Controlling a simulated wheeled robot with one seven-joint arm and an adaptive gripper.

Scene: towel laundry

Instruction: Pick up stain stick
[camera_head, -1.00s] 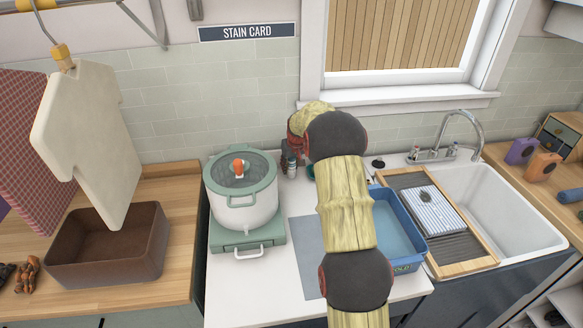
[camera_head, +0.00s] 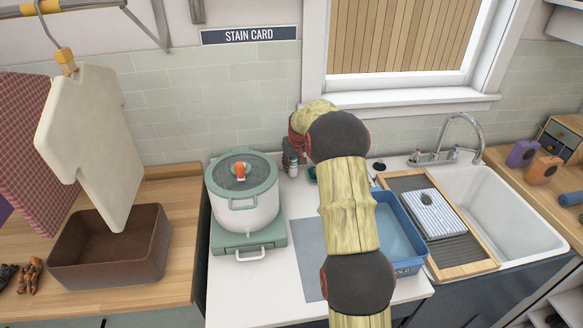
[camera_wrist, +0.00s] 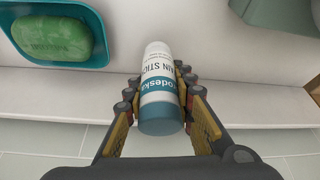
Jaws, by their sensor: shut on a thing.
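The stain stick (camera_wrist: 160,84) is a small white cylinder with a teal band and a teal end, lettered along its side. In the wrist view it lies between the two fingers of my gripper (camera_wrist: 159,92), which are shut on it from both sides. A white counter surface shows behind it. In the head view my arm covers most of my gripper, near the back wall just right of the pot. A small grey and white upright shape shows there, too small to tell apart.
A white pot with a green lid (camera_head: 242,190) stands close left of my arm. A blue basin (camera_head: 398,235) with water lies right. A teal dish with green soap (camera_wrist: 55,38) is near the stick. The brown bin (camera_head: 110,247) sits far left.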

